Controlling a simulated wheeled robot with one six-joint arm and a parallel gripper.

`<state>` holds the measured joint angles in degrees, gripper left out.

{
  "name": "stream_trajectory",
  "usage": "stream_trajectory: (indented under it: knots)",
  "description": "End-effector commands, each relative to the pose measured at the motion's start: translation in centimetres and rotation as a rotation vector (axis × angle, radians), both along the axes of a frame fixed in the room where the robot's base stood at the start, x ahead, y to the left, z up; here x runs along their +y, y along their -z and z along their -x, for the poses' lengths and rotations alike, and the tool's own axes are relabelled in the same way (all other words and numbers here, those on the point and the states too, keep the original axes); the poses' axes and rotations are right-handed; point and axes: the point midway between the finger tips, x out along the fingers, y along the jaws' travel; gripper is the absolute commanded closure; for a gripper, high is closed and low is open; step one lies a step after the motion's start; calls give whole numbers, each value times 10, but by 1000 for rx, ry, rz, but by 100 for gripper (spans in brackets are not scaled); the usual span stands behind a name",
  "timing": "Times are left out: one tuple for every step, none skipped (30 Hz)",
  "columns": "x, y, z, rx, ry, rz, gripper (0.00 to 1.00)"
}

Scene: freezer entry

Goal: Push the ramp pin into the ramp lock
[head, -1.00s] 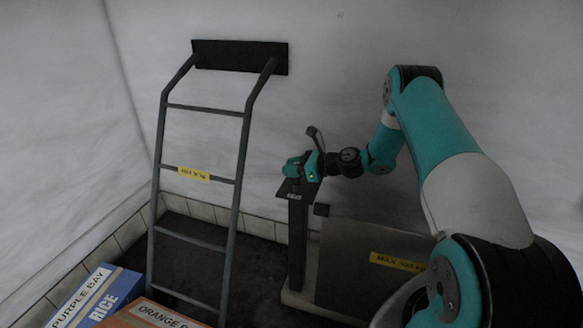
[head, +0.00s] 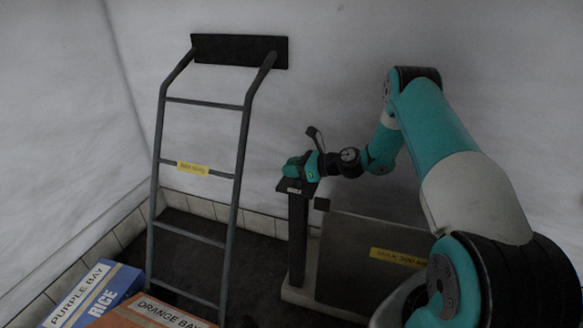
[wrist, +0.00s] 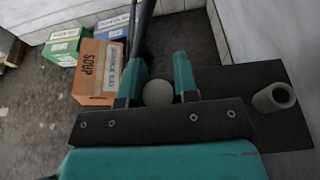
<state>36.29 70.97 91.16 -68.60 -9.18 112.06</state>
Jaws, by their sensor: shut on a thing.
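My gripper (head: 302,166) is at the top of a dark post with a flat plate (head: 291,187). In the wrist view, its two teal fingers (wrist: 158,72) stand on either side of a round, pale grey end, which looks like the ramp pin (wrist: 158,93). The gripper is shut on it. A short grey open tube, which looks like the ramp lock (wrist: 273,97), stands on the dark plate to the right of the fingers, apart from the pin. The pin's lower part is hidden, and in the head view I cannot make out the pin or the tube.
A grey ladder (head: 240,160) leans on the wall left of the post. A blue rice box (head: 107,296) and an orange box (head: 150,313) are at the lower left. A dark panel (head: 375,270) with a yellow label stands right of the post. A green box (wrist: 65,45) shows in the wrist view.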

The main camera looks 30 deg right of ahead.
Motion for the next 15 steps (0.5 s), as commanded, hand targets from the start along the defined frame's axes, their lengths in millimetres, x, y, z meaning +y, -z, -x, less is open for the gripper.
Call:
stream_trajectory:
  knots:
    - [0,2,0,0,0,0,100]
    - [0,3,0,0,0,0,100]
    - [0,3,0,0,0,0,100]
    - [0,4,0,0,0,0,100]
    - [0,5,0,0,0,0,100]
    - [0,6,0,0,0,0,100]
    - [0,6,0,0,0,0,100]
    - [0,7,0,0,0,0,100]
    - [0,8,0,0,0,0,100]
    - [0,9,0,0,0,0,100]
    - [0,9,0,0,0,0,100]
    - [0,10,0,0,0,0,100]
    - [0,10,0,0,0,0,70]
    - [0,10,0,0,0,0,63]
    - [0,10,0,0,0,0,54]
